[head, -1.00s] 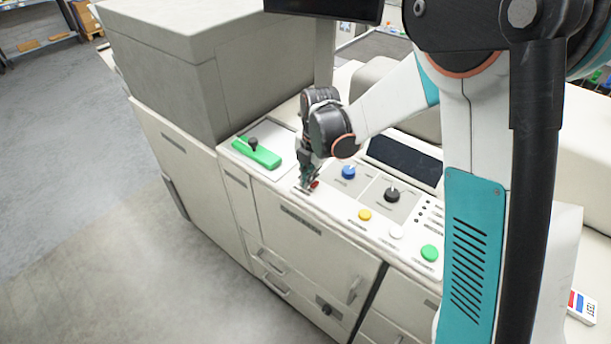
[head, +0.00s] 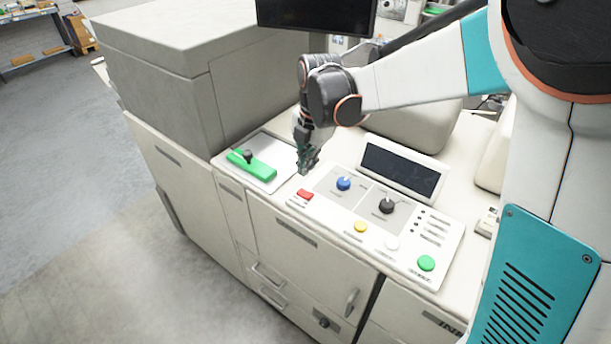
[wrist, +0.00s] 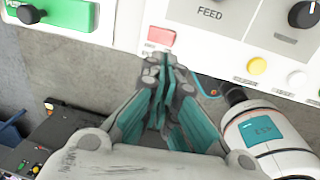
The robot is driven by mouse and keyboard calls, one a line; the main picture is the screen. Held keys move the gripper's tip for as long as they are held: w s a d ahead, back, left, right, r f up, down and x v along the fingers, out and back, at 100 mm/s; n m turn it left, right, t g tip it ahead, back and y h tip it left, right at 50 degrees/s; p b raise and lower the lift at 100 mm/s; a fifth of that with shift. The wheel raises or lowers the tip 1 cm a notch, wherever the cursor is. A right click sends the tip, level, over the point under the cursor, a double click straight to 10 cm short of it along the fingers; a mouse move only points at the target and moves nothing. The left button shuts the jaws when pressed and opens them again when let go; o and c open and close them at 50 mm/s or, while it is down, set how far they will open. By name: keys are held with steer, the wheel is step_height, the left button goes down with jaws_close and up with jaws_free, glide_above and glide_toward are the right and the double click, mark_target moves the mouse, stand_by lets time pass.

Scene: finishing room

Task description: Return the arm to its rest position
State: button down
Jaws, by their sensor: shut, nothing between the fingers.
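My gripper (head: 305,169) is shut and empty. In the head view it hangs pointing down above the left end of the control panel (head: 333,216), just behind the red button (head: 305,194). In the wrist view my gripper (wrist: 165,70) shows its teal fingers together, with the red button (wrist: 161,37) just beyond the tips. The fingertips look apart from the button. My arm reaches in from the right of the head view, bent down at the wrist.
The panel carries a blue knob (head: 344,184), a black knob (head: 387,205), yellow (head: 361,226), white (head: 392,243) and green (head: 426,263) buttons, and a dark display (head: 400,168). A green lever plate (head: 252,165) lies left. A monitor (head: 318,14) hangs behind. Floor at left is clear.

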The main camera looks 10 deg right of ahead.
steer(key=shift+r, duration=0.85)
steer(key=shift+s+d, duration=0.15)
steer(key=s+d+f+m+t+b, duration=0.3)
steer(key=s+d+f+m+b, duration=0.2)
steer(key=s+m+b, duration=0.3)
steer(key=s+d+f+m+t+h+b, duration=0.1)
steer(key=s+d+f+m+t+b, duration=0.2)
steer(key=s+m, duration=1.1)
steer(key=shift+s+d+f+m+b, duration=0.3)
steer(key=shift+d+f+m+b, duration=1.1)
steer(key=shift+m+b, duration=1.3)
steer(key=shift+d+r, duration=0.2)
